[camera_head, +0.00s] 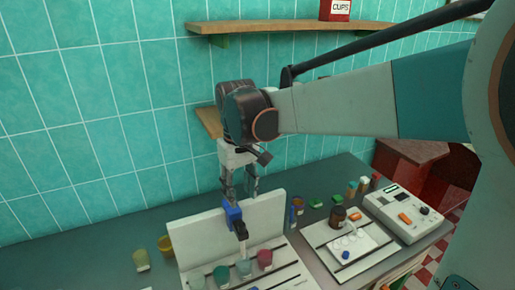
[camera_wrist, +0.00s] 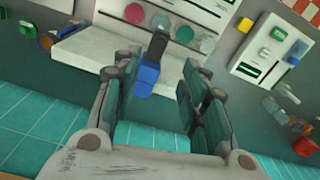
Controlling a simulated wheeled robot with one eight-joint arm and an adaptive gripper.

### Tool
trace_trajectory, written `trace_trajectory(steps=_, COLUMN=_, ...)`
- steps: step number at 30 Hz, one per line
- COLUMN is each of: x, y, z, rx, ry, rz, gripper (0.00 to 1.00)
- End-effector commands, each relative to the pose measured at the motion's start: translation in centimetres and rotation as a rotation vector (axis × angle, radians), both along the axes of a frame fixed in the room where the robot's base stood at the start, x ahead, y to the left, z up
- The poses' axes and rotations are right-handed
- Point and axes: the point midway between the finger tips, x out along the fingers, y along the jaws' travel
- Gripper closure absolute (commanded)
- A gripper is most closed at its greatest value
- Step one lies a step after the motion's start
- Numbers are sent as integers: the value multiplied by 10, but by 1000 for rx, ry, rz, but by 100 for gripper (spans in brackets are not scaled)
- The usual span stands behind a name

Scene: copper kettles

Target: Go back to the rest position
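My gripper (camera_head: 240,193) hangs from the arm just above the white panel at the back of the counter. In the wrist view its two fingers (camera_wrist: 160,78) stand wide apart, with a clear gap between them. A blue block-like piece with a dark stem (camera_head: 233,217) is close below the fingertips in the head view. In the wrist view this blue piece (camera_wrist: 146,80) shows near the left fingertip, apart from the right finger. I cannot tell whether it touches the left finger.
A white rack (camera_head: 215,243) with several coloured cups stands below. A white tray (camera_head: 322,233) with a brown jar and a keypad device (camera_head: 405,215) are at right. Wooden shelves (camera_head: 290,27) jut from the teal tiled wall, one close behind my wrist. Open air lies left of the gripper.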

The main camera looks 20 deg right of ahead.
Motion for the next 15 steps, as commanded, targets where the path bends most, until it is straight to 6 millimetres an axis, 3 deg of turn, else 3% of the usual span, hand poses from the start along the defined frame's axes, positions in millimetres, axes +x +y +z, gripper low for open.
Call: trace_trajectory(steps=15, x=-94, y=0, z=-53, rx=15, ry=-333, rz=-83, gripper=60)
